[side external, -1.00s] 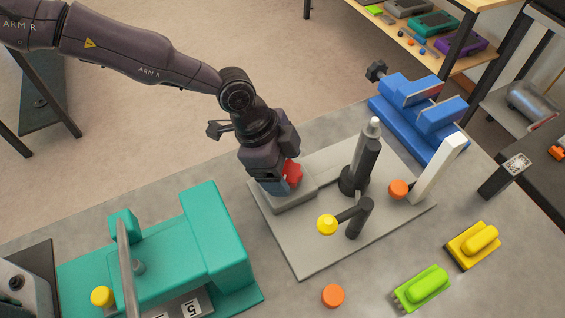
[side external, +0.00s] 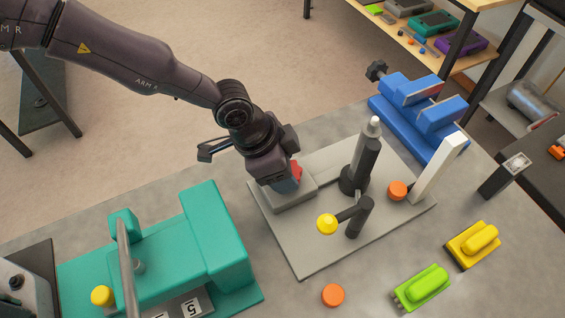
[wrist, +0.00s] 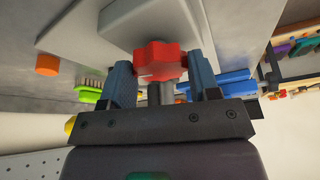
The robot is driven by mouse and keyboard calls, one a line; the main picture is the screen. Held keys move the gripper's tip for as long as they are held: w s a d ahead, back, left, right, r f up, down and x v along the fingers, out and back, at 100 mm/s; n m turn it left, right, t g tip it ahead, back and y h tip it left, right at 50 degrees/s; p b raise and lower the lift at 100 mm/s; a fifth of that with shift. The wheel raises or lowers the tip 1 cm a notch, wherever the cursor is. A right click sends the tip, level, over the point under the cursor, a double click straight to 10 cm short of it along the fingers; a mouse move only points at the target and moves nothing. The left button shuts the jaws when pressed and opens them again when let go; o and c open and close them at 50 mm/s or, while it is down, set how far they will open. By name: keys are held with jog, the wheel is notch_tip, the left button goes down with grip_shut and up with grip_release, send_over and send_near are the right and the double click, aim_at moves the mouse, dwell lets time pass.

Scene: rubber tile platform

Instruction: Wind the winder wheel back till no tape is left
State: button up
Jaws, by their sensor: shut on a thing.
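A red lobed knob (side external: 298,170), the only wheel-like part I see at my gripper, sits on a low grey box (side external: 294,197) on the grey base plate (side external: 300,262). My gripper (side external: 287,181) is at the knob and partly hides it in the side view. In the wrist view the red knob (wrist: 160,60) lies between the two blue-grey fingers (wrist: 163,72), and they are shut on it. A grey shaft shows below the knob there. I cannot make out any tape.
A dark post (side external: 364,165) and a crank with a yellow ball (side external: 327,224) stand on the plate, right of my gripper. A teal machine (side external: 215,240) is at the left, a blue vise (side external: 415,115) behind. Green (side external: 422,288) and yellow (side external: 474,244) brushes lie at front right.

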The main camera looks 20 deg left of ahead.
jog(key=shift+n+t+y, duration=0.4)
jog(key=shift+n, duration=0.9)
jog(key=o, duration=0.9)
jog(key=shift+s, duration=0.1)
jog(key=v, duration=1.3)
jog(key=shift+s+f, duration=0.1)
